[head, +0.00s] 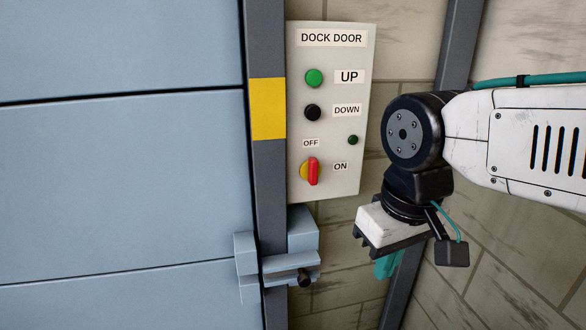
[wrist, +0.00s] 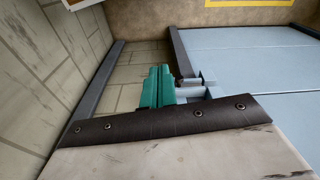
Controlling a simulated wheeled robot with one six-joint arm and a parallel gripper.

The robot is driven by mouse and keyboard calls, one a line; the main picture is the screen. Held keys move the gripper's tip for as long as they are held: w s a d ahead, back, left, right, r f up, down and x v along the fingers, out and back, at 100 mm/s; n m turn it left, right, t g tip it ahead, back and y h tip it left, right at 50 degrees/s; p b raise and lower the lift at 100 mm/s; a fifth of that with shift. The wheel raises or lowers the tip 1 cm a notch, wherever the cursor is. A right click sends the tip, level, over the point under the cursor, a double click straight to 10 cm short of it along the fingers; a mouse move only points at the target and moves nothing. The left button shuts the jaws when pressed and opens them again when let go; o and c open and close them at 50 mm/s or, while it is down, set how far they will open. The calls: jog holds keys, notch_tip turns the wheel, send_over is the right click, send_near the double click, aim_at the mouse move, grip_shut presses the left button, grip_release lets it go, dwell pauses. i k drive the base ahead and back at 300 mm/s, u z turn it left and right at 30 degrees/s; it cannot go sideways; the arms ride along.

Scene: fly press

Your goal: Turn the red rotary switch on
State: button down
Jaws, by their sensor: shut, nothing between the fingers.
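The red rotary switch (head: 313,171) sits low on the light dock door panel (head: 327,188), on a yellow base. Its red handle stands roughly upright, below the OFF label (head: 310,143); the ON label (head: 341,167) is to its right. My gripper (head: 388,266) is to the right of and lower than the switch, clear of the panel, its teal fingers partly hidden by its white body. In the wrist view the teal fingers (wrist: 157,88) are together with nothing between them. The switch does not show in the wrist view.
A green UP button (head: 314,78), a black DOWN button (head: 312,112) and a small dark green lamp (head: 353,140) share the panel. A blue-grey latch bracket (head: 290,268) juts out below it. The blue door (head: 120,190) fills the left; a grey post (head: 463,40) stands at right.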

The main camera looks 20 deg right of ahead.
aim_at(310, 170)
jog(key=z, duration=0.85)
jog(key=k, duration=0.85)
jog(key=u, duration=0.55)
